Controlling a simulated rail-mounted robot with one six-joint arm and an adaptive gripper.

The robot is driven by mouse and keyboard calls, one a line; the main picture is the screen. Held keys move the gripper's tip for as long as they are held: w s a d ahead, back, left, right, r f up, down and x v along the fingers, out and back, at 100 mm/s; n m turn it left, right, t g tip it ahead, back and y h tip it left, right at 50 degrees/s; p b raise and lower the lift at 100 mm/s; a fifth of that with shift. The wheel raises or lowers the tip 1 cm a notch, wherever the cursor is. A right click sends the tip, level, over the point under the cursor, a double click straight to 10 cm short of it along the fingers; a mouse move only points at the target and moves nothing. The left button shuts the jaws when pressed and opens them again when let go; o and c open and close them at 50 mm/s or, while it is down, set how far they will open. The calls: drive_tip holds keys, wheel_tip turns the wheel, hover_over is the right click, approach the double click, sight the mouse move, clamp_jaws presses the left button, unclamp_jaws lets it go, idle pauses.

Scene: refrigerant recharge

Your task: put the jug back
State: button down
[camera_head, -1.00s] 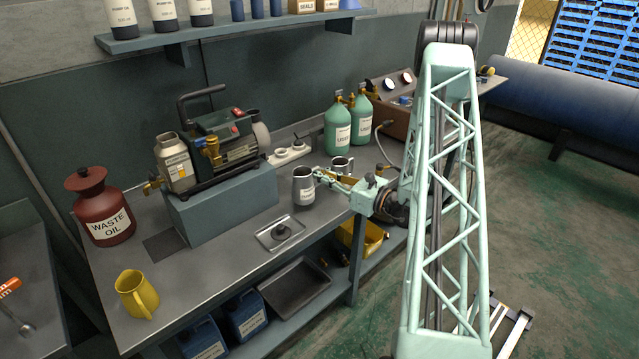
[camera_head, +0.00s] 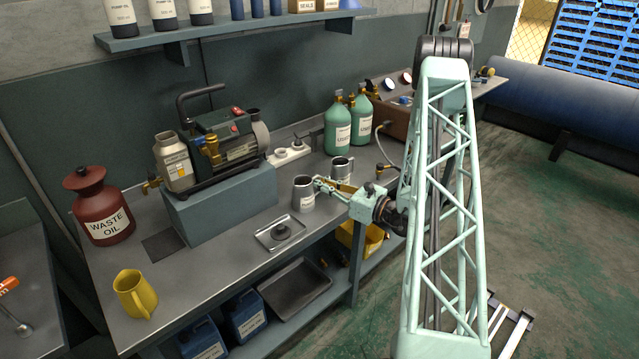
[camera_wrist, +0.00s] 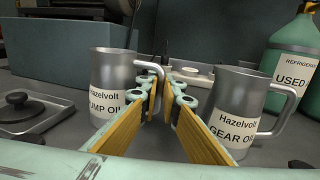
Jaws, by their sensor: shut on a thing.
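I cannot tell whether the jug's base touches the bench. A second metal jug labelled GEAR OIL (camera_head: 342,167) stands just behind and right; it also shows in the wrist view (camera_wrist: 234,110), beside my right finger.
The bench (camera_head: 215,272) holds a small tray with a dark lid (camera_head: 280,234), a pump on a grey block (camera_head: 225,200), a waste oil can (camera_head: 103,210) and a yellow jug (camera_head: 135,293). Green refrigerant bottles (camera_head: 338,128) stand behind the jugs. Bare bench lies left of the tray.

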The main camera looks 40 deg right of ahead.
drive_tip(key=c, duration=2.9)
unclamp_jaws()
drive_tip(key=shift+o, duration=0.2)
drive_tip(key=shift+r, duration=0.2)
drive_tip(key=shift+p+v, duration=0.85)
drive_tip(key=shift+v, duration=5.15)
